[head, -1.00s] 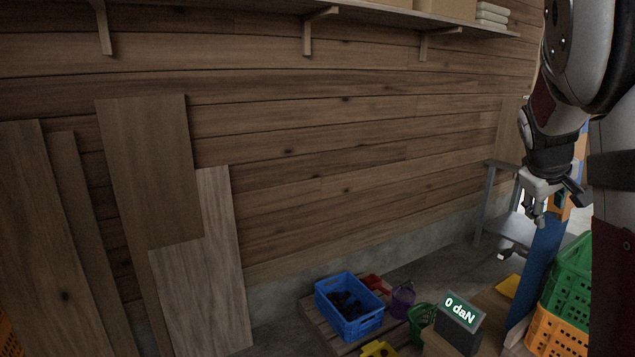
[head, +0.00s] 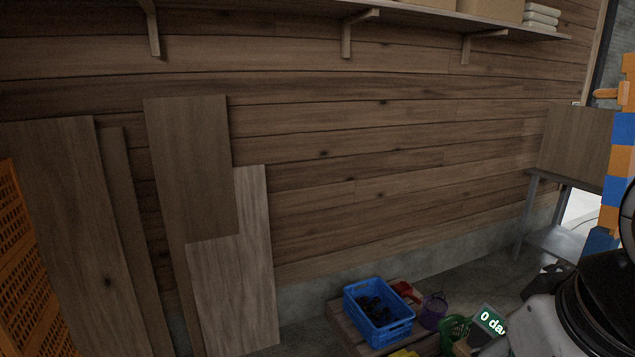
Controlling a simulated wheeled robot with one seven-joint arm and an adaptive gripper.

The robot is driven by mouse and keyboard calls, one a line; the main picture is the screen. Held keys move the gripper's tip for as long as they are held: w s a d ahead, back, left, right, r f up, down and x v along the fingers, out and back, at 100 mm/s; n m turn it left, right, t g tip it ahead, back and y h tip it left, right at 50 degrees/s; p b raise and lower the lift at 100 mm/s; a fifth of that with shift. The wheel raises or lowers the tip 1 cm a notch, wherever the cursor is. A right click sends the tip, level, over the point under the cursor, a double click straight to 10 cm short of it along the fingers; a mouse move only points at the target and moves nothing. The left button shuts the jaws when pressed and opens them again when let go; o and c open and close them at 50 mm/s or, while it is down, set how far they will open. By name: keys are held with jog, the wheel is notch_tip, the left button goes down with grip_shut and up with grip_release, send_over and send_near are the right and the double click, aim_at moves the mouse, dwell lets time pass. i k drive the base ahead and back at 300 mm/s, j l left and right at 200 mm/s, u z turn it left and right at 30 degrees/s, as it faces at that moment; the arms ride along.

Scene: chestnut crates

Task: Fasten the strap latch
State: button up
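The strap and its latch cannot be made out in the head view. A small display box (head: 488,322) with a lit green-white reading starting "0 da" stands at the lower right, partly cut off by my arm. Large grey and black links of my arm fill the lower right corner. My gripper's fingers cannot be seen.
A blue crate (head: 357,328) of dark contents sits on a low wooden pallet (head: 346,335). A purple bucket (head: 432,312) and green basket (head: 453,335) are beside it. An orange-and-blue stack (head: 622,165) rises at the right edge. Boards (head: 190,170) lean on the wall.

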aim_at(550, 268)
jog(key=z, duration=0.85)
jog(key=i+j+z, duration=0.2)
jog(key=j+z, duration=0.15)
jog(key=i+j+z, duration=0.1)
jog(key=j+z, duration=0.2)
jog(key=i+j+z, duration=0.1)
jog(key=j+z, duration=0.55)
jog(key=j, duration=0.15)
jog(key=j+z, duration=0.1)
jog(key=j, duration=1.3)
jog(key=i, duration=0.05)
